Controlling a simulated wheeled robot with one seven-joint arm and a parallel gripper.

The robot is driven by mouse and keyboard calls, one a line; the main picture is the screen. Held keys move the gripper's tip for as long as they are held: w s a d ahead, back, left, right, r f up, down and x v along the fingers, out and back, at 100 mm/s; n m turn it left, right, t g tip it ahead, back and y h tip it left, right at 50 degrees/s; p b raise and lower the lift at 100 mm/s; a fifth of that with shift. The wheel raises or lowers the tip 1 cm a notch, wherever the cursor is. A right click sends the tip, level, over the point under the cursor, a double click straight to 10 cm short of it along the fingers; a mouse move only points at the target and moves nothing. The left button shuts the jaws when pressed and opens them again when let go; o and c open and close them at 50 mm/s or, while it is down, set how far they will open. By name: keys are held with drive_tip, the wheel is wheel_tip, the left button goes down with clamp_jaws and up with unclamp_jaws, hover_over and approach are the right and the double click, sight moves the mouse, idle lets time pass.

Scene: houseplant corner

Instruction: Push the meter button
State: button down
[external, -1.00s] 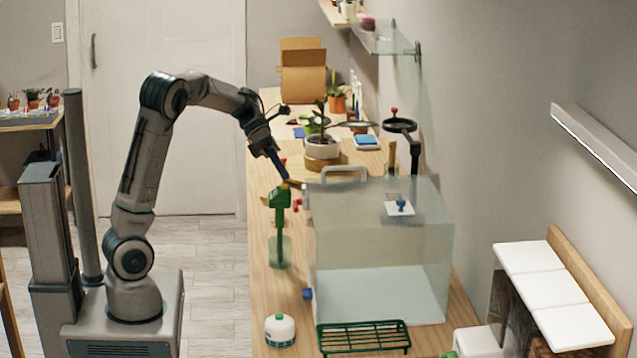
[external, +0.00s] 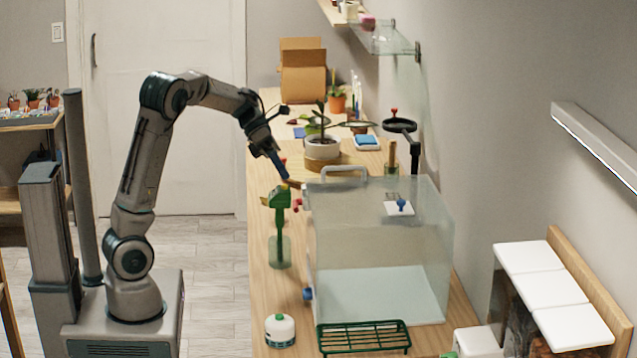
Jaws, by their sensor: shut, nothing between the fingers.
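A green device (external: 279,198) with an upright stem, which looks like the meter, stands in a clear glass holder (external: 280,254) on the bench, left of the glass tank. Its button cannot be made out at this size. My gripper (external: 284,176) points down and to the right, with its blue fingers shut and empty. In the picture the fingertips are just above the green head. I cannot tell whether they touch it.
The glass tank (external: 380,240) with a handled lid stands close on the right, with red knobs (external: 297,204) near the green head. A potted plant (external: 321,147) is behind.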

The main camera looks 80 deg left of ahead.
sight(282, 188)
drive_tip(key=shift+f, duration=0.1)
idle(0.3)
drive_tip(key=shift+f, duration=0.35)
drive_tip(key=shift+f, duration=0.2)
idle(0.4)
drive_tip(key=shift+r+p, duration=0.15)
drive_tip(key=shift+p, duration=0.15)
drive_tip(key=shift+r+p, duration=0.55)
drive_tip(key=shift+p, duration=0.3)
wheel_tip(282, 188, up, 6)
drive_tip(key=p, duration=0.6)
